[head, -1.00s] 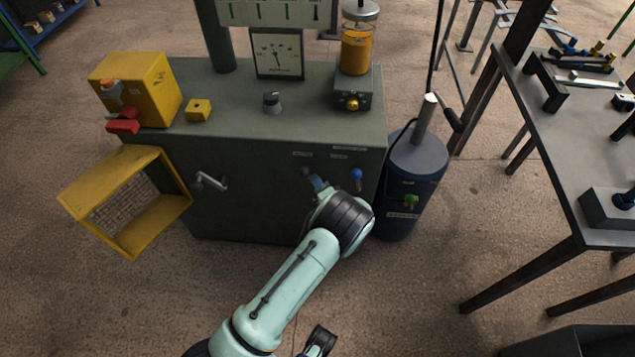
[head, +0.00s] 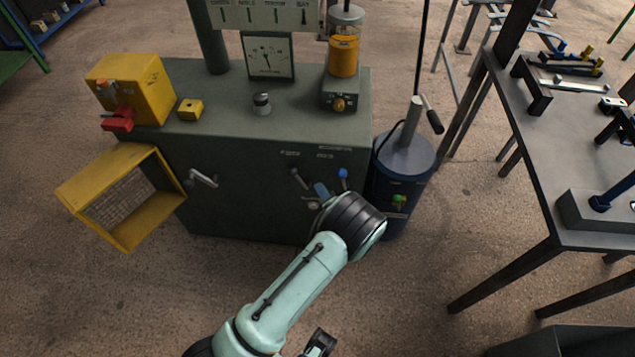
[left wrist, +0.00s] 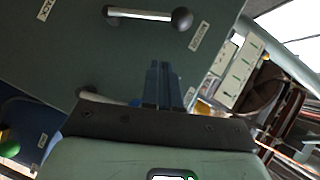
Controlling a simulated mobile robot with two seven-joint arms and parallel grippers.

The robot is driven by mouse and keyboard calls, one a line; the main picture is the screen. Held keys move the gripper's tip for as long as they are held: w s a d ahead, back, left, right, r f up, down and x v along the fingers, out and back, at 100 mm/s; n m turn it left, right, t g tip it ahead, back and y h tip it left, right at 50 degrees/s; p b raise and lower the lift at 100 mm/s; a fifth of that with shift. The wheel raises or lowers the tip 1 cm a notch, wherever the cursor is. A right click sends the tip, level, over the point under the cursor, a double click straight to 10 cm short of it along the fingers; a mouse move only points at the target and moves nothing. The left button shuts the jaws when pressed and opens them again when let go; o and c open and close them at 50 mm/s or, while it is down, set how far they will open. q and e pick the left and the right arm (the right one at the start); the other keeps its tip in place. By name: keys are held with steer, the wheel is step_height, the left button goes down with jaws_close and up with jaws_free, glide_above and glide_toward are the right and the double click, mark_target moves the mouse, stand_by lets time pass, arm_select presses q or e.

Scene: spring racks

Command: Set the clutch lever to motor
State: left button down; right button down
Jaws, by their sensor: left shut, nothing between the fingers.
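The likely clutch lever (head: 299,179) is a short grey rod with a dark knob on the front of the grey-green cabinet (head: 240,190). In the head view it tilts with its knob up and left. The left wrist view shows the rod (left wrist: 150,15) with its dark ball knob (left wrist: 182,19).
A blue-knobbed lever (head: 343,174) is close right of my fingers. A crank handle (head: 203,179) and a yellow open box (head: 70,190) are further left. A blue cylinder (head: 405,165) stands right of the cabinet. A workbench (head: 540,150) is at right.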

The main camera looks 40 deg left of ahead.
arm_select(q)
steer(key=shift+v, duration=2.3)
arm_select(e)
steer(key=shift+s+r, duration=0.1)
steer(key=shift+r, duration=0.05)
arm_select(q)
steer(key=shift+r, duration=0.1)
